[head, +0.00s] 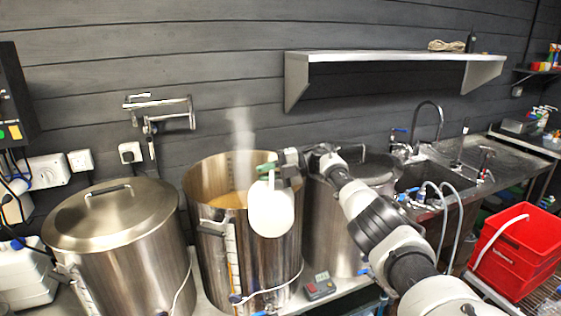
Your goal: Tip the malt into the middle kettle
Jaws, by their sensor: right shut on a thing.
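The middle kettle (220,255) is a tall open steel pot with tan liquid (228,200) inside and steam rising from it. My right gripper (272,170) is over the right part of its opening. It is shut on a white container (271,210) with a green part at its top. The container hangs in front of the kettle's near right rim in this view and hides part of it. I cannot see malt or what the container holds. My left gripper is not in view.
A lidded steel kettle (115,235) stands on the left. Another kettle (325,230) stands on the right, partly behind my right arm. A small device with a display (320,286) lies in front. A shelf (395,56) hangs above; a sink (415,177) and red crates (515,250) are right.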

